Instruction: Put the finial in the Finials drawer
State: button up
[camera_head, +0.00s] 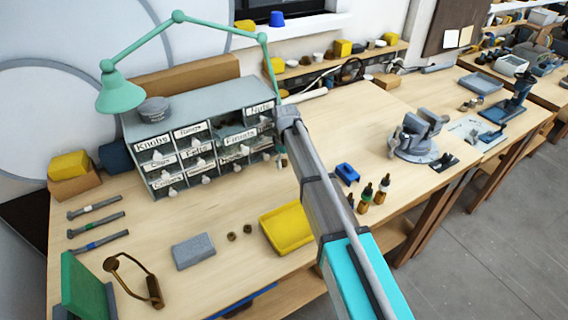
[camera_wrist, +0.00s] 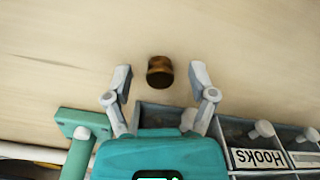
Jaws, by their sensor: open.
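In the wrist view my gripper (camera_wrist: 160,76) is open, with one finger on each side of a small round brown piece (camera_wrist: 160,72), which looks like the finial. The piece appears to be over pale wood, and the fingers do not touch it. I cannot tell its height above the wood. In the head view the grey drawer cabinet (camera_head: 205,97) stands at the back left. Its Finials drawer (camera_head: 240,135) is in the top row, left of Nuts; I cannot tell how far it is open. My arm hides most of my gripper there.
In the head view, two small brown pieces (camera_head: 240,233) lie near a yellow tray (camera_head: 287,228) and a grey block (camera_head: 194,251). A green lamp (camera_head: 121,94) overhangs the cabinet.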

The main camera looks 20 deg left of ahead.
grip_shut()
jog(key=shift+r, duration=0.15)
dwell(0.4)
notch_tip(320, 180, up, 3)
jog(key=p, duration=0.2)
jog(key=shift+f+p, duration=0.2)
jog(key=shift+p, duration=0.2)
jog(key=s+d+r+p, duration=0.7)
jog(key=s+r+p, duration=0.3)
jog(key=s, duration=0.2)
dwell(0.3)
